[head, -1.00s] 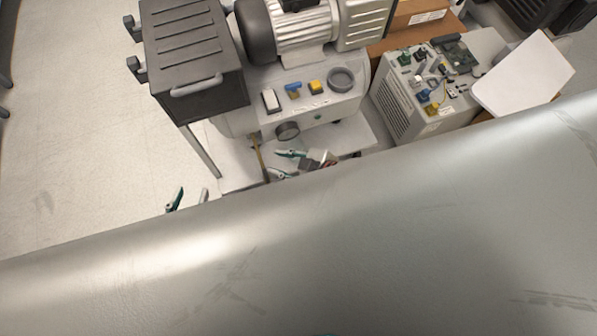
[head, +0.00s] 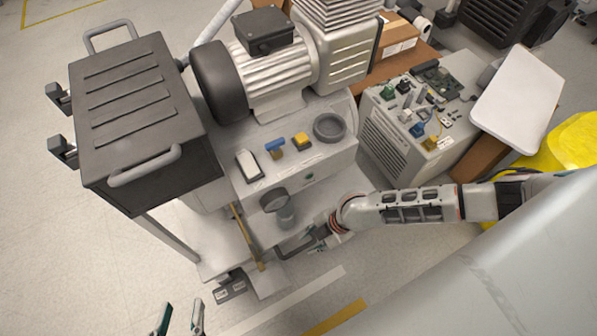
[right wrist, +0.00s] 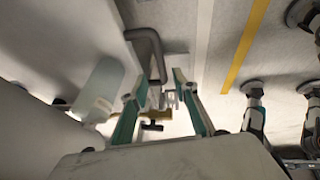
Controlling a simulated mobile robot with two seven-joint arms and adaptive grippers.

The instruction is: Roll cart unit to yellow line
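The cart unit (head: 255,170) carries a motor (head: 270,65) and a dark ribbed box (head: 135,110) with grey handles. A dark bar handle (head: 297,246) is low at its front; a dark handle also shows in the right wrist view (right wrist: 149,45). A yellow line (head: 335,318) lies on the floor in front of the cart, apart from it; it also shows in the right wrist view (right wrist: 245,45). My right gripper (right wrist: 160,76) is open, its fingertips close to the handle's end; contact is unclear. My left gripper (head: 181,308) is open and empty over the floor at the bottom.
A white line (head: 285,300) runs between cart and yellow line. A control unit (head: 415,120) with a white panel (head: 517,98) stands right of the cart, a yellow object (head: 565,145) beyond it. Cardboard boxes (head: 398,40) sit behind. Floor (head: 40,200) at left is clear.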

